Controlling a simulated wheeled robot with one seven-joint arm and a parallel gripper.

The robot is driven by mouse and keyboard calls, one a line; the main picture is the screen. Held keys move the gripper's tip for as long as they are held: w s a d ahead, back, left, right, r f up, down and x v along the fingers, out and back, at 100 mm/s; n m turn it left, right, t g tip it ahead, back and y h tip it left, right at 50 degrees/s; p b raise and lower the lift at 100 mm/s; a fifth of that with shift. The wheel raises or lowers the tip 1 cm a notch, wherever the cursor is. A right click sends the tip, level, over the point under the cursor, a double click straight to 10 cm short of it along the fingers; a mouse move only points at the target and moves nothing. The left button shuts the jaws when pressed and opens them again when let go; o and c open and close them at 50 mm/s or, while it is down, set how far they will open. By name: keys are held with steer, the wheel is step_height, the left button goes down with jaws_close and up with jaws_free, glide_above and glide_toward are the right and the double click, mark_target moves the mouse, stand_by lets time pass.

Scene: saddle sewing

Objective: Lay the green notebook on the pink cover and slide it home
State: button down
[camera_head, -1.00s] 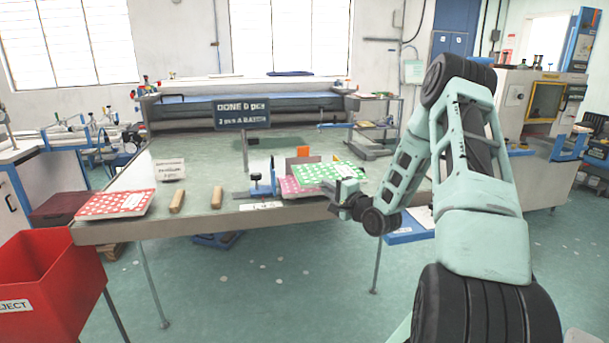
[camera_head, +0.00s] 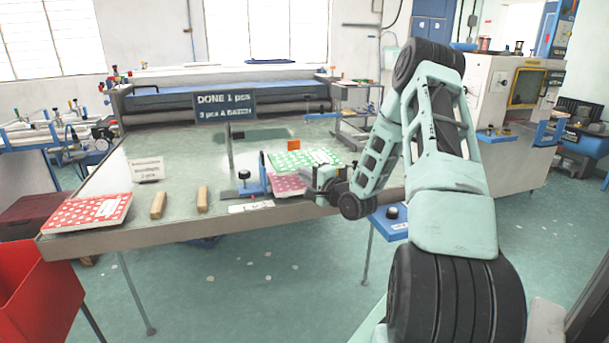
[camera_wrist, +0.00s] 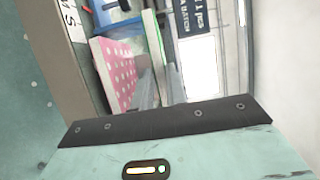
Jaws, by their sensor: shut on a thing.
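In the wrist view the pink dotted cover (camera_wrist: 121,72) shows left of my fingers (camera_wrist: 150,92), and the notebook is seen only as a thin pale green edge (camera_wrist: 156,44). Whether the notebook fully touches the cover cannot be told.
A sign reading DONE 1 pcs (camera_head: 224,105) stands behind. A red dotted notebook (camera_head: 88,213), two wooden sticks (camera_head: 158,205) and a small card (camera_head: 147,169) are on the table's left. An orange block (camera_head: 294,145) stands behind the notebook. A red bin (camera_head: 40,285) is at front left.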

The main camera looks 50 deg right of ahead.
step_height(320, 180, down, 7)
steer(key=b, duration=0.5)
steer(key=shift+f+b, duration=0.2)
steer(key=shift+b, duration=0.15)
steer(key=shift+f, duration=0.25)
stand_by(0.8)
steer(key=c, duration=1.3)
jaws_free()
steer(key=shift+f+b, duration=0.25)
steer(key=shift+b, duration=0.05)
steer(key=shift+s, duration=0.2)
steer(key=shift+s+a, duration=0.85)
steer(key=shift+s, duration=0.55)
steer(key=shift+s+a, duration=0.9)
steer(key=shift+s, duration=0.45)
steer(key=shift+s+a, duration=0.85)
steer(key=shift+s, duration=0.55)
